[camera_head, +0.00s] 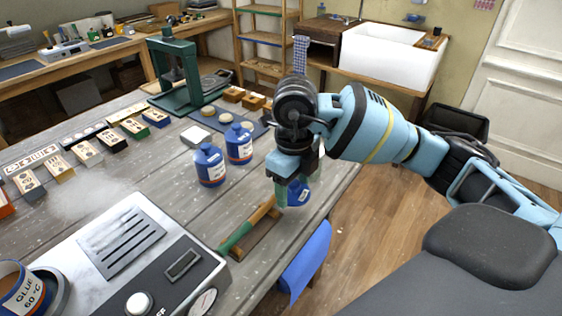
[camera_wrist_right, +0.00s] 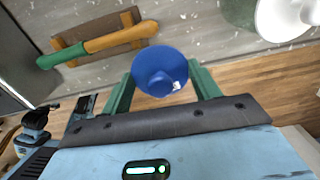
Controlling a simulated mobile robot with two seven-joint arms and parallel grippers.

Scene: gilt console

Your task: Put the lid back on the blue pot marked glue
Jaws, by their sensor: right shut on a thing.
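The blue pot marked GLUE (camera_head: 22,294) sits at the bottom left of the head view, cut off by the frame edge. Its top looks open, with brown inside. My right gripper (camera_head: 294,192) points down over the table's right edge, far to the right of the pot. It is shut on the round blue lid (camera_head: 300,194). In the right wrist view the lid (camera_wrist_right: 160,72) shows as a disc with a central knob between the green fingers. My left gripper is not in view.
A grey heater box (camera_head: 140,255) with slots, knob and gauge stands beside the pot. A green-handled brush or tool (camera_head: 236,238) lies on a wooden rest near the gripper. Two blue bottles (camera_head: 210,166) stand behind, with a green press (camera_head: 176,75) farther back. A blue cloth (camera_head: 305,262) hangs off the table edge.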

